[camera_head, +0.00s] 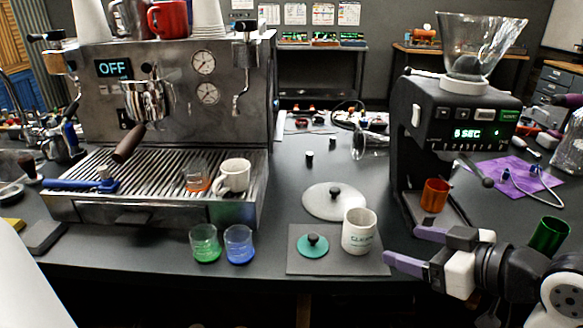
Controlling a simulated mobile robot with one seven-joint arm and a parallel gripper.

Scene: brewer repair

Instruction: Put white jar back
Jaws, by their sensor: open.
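The white jar (359,232) stands upright on a dark grey mat (302,264), at the mat's right side. Small lettering shows on its front. A teal disc with a black knob (313,245) lies on the mat just left of the jar. My gripper (402,245) is open and empty, to the right of the jar, with its purple fingers pointing left toward it.
A pale round lid (325,200) lies behind the jar. The espresso machine (150,100) stands left, with a white cup (233,176) on its tray. Green (205,244) and blue (239,245) glasses stand in front. The grinder (440,140) with an orange cup (435,195) stands right.

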